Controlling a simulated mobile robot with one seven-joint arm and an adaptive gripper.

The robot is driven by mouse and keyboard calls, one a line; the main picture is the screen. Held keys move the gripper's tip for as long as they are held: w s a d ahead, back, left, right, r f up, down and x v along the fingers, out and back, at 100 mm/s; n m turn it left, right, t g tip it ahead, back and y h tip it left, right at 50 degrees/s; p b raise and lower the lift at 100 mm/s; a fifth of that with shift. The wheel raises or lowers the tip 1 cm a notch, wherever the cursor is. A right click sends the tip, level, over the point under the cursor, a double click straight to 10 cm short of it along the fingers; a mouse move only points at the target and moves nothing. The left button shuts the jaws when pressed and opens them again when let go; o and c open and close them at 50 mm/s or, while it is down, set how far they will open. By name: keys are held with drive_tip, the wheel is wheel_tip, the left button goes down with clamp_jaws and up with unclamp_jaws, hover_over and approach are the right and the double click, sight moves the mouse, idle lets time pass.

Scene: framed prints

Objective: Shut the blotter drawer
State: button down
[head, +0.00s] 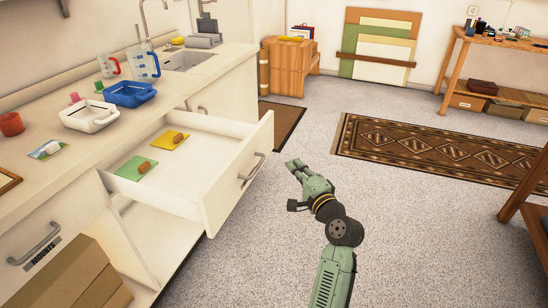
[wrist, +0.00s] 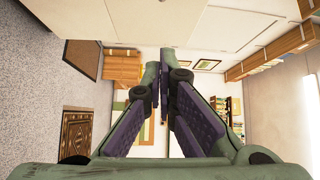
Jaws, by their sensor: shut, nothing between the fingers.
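A white drawer (head: 225,190) stands pulled well out of the cabinet below the counter, with a metal bar handle (head: 252,168) on its front. No label for this drawer is readable. My gripper (head: 294,165) is shut and empty, to the right of the drawer front and apart from it in the head view. Its fingers (wrist: 160,75) also show converging in the wrist view.
A closed drawer labelled MOUNTS (head: 42,250) is at the lower left, above cardboard (head: 75,280). The counter (head: 85,155) holds a white tray (head: 88,115), a blue tray (head: 130,93) and measuring jugs. Speckled floor (head: 265,240) is clear around my arm; a patterned rug (head: 430,150) lies behind.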

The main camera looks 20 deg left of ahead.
drive_tip(key=shift+m, duration=0.4)
drive_tip(key=shift+s+a+f+p+x, duration=0.3)
drive_tip(key=shift+p+x, duration=0.2)
drive_tip(key=shift+x, duration=1.45)
drive_tip(key=shift+s+a+f+p+x, duration=0.15)
drive_tip(key=shift+f+p+x, duration=0.35)
drive_tip(key=shift+x, duration=1.45)
drive_tip(key=shift+s+a+f+p+x, duration=0.15)
drive_tip(key=shift+a+f+p+x, duration=0.3)
drive_tip(key=shift+x, duration=1.5)
drive_tip(key=shift+d+r, duration=0.15)
drive_tip(key=shift+d, duration=0.05)
